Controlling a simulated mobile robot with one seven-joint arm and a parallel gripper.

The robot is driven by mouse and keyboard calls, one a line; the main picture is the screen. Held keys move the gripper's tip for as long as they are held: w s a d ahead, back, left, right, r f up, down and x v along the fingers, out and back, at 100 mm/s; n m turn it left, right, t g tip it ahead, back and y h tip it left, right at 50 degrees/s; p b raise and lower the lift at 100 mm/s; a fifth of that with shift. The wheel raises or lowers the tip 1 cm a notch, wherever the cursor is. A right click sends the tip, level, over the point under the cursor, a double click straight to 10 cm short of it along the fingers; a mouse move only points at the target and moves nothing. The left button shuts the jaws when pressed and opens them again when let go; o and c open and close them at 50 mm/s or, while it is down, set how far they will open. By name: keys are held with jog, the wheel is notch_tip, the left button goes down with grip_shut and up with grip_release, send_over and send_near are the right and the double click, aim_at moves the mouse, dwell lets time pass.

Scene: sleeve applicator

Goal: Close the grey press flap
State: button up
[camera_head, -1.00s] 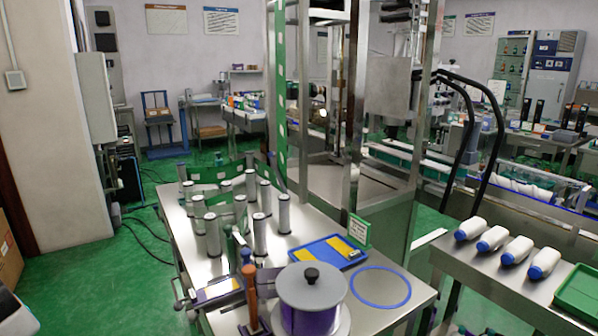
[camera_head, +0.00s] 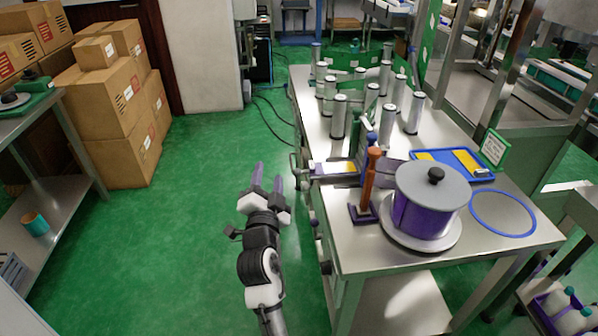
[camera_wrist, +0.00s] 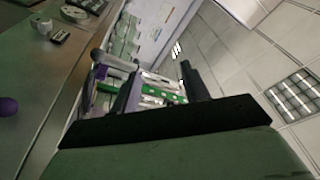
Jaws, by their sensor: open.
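A small press fixture sits at the left edge of the steel table (camera_head: 375,262). My gripper (camera_head: 267,174) is open and empty, left of the table edge and apart from the fixture. Its two fingers also show in the wrist view (camera_wrist: 158,78), tilted, with nothing between them.
A purple spool with a grey lid (camera_head: 428,205) stands in front of the fixture's right side. A blue ring (camera_head: 502,213), a blue tray (camera_head: 463,169) and several grey rollers (camera_head: 338,117) are on the table. Cardboard boxes (camera_head: 125,115) stand at left. The green floor between is clear.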

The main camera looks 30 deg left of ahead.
jog(key=w+d+f+m+h, duration=0.2)
jog(key=d+f+m+h, duration=0.15)
jog(key=f, duration=0.45)
jog(key=f+p+x, duration=0.1)
jog(key=p+x, duration=0.3)
jog(key=x, duration=1)
jog(key=shift+g, duration=0.4)
jog(key=shift+d+r+n, duration=0.1)
jog(key=shift+n, duration=0.15)
jog(key=shift+c, duration=0.4)
grip_shut()
